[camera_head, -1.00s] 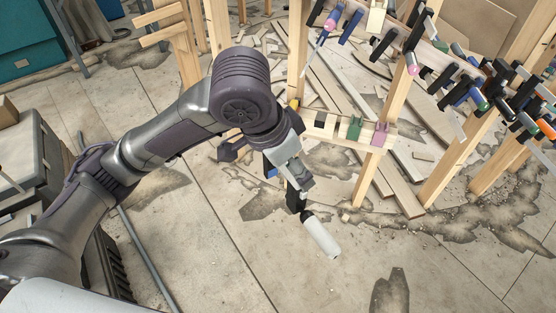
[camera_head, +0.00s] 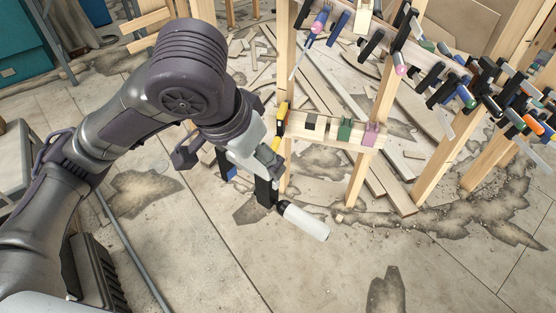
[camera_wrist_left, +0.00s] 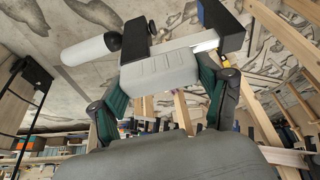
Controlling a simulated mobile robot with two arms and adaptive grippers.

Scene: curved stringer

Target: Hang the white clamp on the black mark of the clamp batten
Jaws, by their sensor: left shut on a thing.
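My left gripper (camera_head: 262,162) is shut on the white clamp (camera_head: 303,221), whose white handle points down and right and whose black body hangs below the fingers. In the left wrist view the clamp's handle (camera_wrist_left: 90,49), metal bar and black jaws lie across the fingers (camera_wrist_left: 160,68). The clamp batten (camera_head: 328,133) is a pale wooden rail with a black mark (camera_head: 311,123), a green mark (camera_head: 345,130) and a purple mark (camera_head: 371,134). In the head view the gripper is left of and below the black mark, with the clamp apart from the batten. My right gripper is out of view.
A yellow-and-black clamp (camera_head: 281,118) is at the batten's left end, close to my gripper. Wooden posts (camera_head: 375,150) carry upper rails with several coloured clamps (camera_head: 465,95). Loose planks (camera_head: 390,180) lie behind. The front floor is clear.

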